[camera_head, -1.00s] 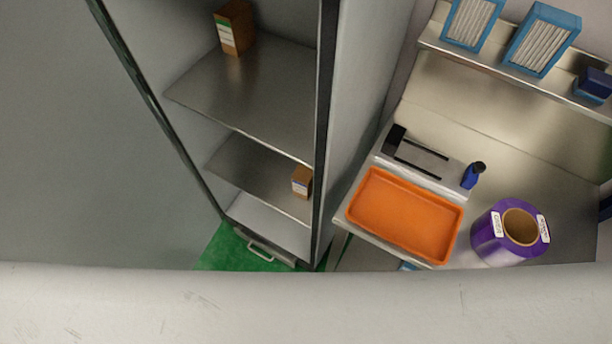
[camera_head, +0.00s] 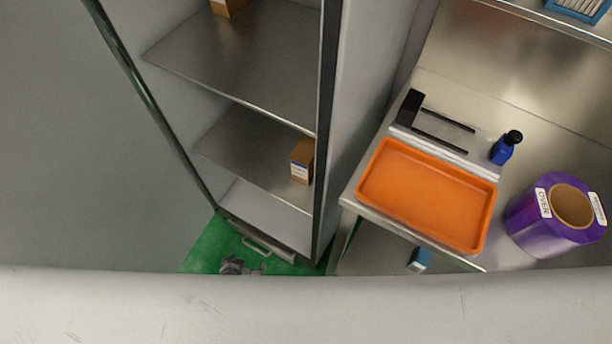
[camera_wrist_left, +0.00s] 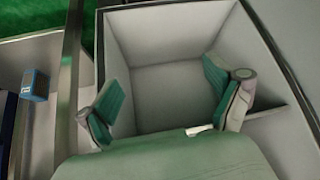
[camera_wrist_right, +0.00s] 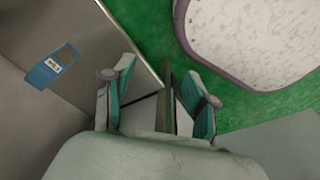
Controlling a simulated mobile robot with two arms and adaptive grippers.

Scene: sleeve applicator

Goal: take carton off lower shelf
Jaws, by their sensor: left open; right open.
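A small brown carton with a white and blue label (camera_head: 302,162) stands at the right end of the lower shelf (camera_head: 245,150) of the open cabinet. Another brown carton (camera_head: 228,7) on the upper shelf (camera_head: 240,65) is cut off by the top edge. My left gripper (camera_head: 241,267) shows low in front of the cabinet, over the green floor, well below the lower shelf carton and apart from it. In the left wrist view the left gripper (camera_wrist_left: 170,98) is open and empty, facing a grey compartment. The right gripper (camera_wrist_right: 160,98) is open and empty in the right wrist view.
A steel bench right of the cabinet holds an orange tray (camera_head: 428,195), a blue bottle (camera_head: 506,148) and a purple roll (camera_head: 556,214). A blue box (camera_head: 419,260) sits below the bench top. The cabinet's side wall (camera_head: 365,110) separates shelves from bench.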

